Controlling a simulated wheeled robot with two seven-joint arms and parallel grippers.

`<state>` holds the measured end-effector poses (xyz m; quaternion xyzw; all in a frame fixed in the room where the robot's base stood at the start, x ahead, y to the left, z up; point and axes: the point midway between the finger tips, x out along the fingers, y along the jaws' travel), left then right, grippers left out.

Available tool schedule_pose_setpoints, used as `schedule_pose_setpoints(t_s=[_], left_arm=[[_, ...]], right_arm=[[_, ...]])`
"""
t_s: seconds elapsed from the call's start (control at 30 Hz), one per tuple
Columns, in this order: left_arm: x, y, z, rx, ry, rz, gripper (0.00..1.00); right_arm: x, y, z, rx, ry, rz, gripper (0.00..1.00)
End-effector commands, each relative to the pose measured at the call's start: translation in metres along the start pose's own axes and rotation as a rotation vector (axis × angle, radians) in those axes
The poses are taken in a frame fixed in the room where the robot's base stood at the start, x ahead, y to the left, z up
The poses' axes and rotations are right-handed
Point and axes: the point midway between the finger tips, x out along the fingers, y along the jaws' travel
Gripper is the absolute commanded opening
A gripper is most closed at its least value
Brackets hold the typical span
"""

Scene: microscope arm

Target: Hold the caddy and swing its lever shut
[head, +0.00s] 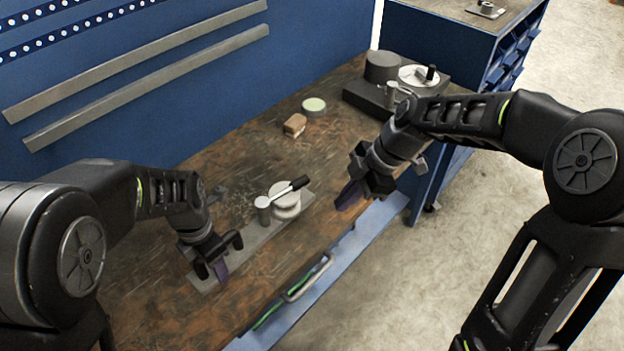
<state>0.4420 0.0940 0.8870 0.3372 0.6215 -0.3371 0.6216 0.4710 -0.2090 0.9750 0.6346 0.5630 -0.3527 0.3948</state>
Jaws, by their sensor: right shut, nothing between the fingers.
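The caddy (252,240) is a long flat grey plate lying on the bench. It carries a pale round disc part (286,206) and a metal post (262,211). The lever (291,187) is a rod with a black grip running from the post over the disc, pointing up and right.
A brown-topped block (294,125) and a pale green round tin (314,106) sit behind the caddy. A dark device with a round plate (418,76) stands at the back right. A blue wall rises behind.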

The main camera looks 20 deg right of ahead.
Motion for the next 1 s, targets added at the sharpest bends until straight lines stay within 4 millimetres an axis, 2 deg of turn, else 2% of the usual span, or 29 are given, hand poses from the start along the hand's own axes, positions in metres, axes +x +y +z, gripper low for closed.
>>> schedule_pose_setpoints(t_s=[0.03, 0.1, 0.2, 0.3, 0.73, 0.87, 1.0], left_arm=[[0.000, 0.000, 0.000, 0.001, 0.001, 0.000, 0.00], [0.000, 0.000, 0.000, 0.001, 0.001, 0.000, 0.00], [0.000, 0.000, 0.000, 0.001, 0.001, 0.000, 0.00], [0.000, 0.000, 0.000, 0.001, 0.001, 0.000, 0.00], [0.000, 0.000, 0.000, 0.001, 0.000, 0.000, 0.00], [0.000, 0.000, 0.000, 0.001, 0.000, 0.000, 0.00], [0.000, 0.000, 0.000, 0.000, 0.000, 0.000, 0.00]], right_arm=[[-0.023, 0.007, -0.006, -0.081, 0.015, 0.043, 0.00], [-0.047, 0.013, -0.015, -0.187, 0.032, 0.085, 0.00], [-0.070, 0.017, -0.024, -0.297, 0.044, 0.129, 0.00], [-0.082, 0.018, -0.029, -0.357, 0.051, 0.151, 0.00], [-0.083, 0.018, -0.030, -0.374, 0.051, 0.155, 0.00], [-0.076, 0.019, -0.030, -0.374, 0.051, 0.154, 0.00], [-0.060, 0.021, -0.032, -0.374, 0.052, 0.152, 0.00]])
